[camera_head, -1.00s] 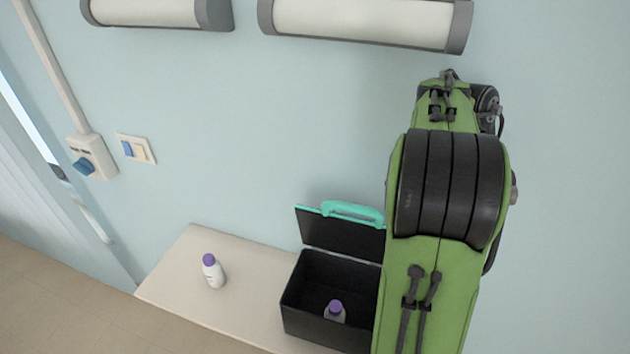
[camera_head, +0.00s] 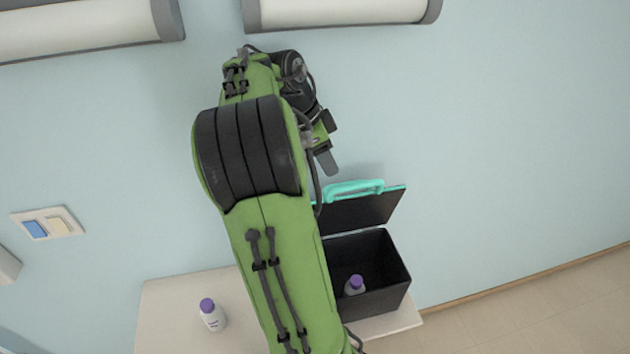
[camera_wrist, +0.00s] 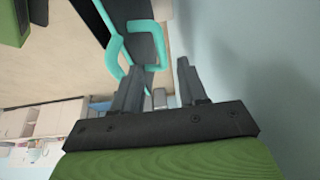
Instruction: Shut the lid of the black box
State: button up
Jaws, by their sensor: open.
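The black box (camera_head: 384,298) stands on a pale table against the wall, and a bottle with a purple cap (camera_head: 355,286) is inside it. Its lid (camera_head: 362,211) is raised at the back, with a teal handle (camera_head: 352,189) along its top edge. My arm covers the box's left part. My gripper (camera_head: 328,163) is above the lid's upper left, by the wall. In the wrist view the jaws of my gripper (camera_wrist: 158,82) are apart and empty, with the teal handle (camera_wrist: 140,48) just beyond the left finger; contact cannot be told.
Another white bottle with a purple cap (camera_head: 212,315) stands on the pale table (camera_head: 185,290) left of the box. The blue wall (camera_head: 520,150) is close behind the lid. Rolls in grey holders (camera_head: 340,12) hang above.

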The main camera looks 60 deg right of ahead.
aim_at(347, 201)
jog(key=x, duration=0.4)
jog(key=s+x, duration=0.1)
jog(key=x, duration=0.2)
jog(key=shift+d+r, duration=0.15)
jog(key=shift+d, duration=0.25)
jog(key=shift+f, duration=0.4)
jog(key=shift+d, duration=0.1)
grip_shut()
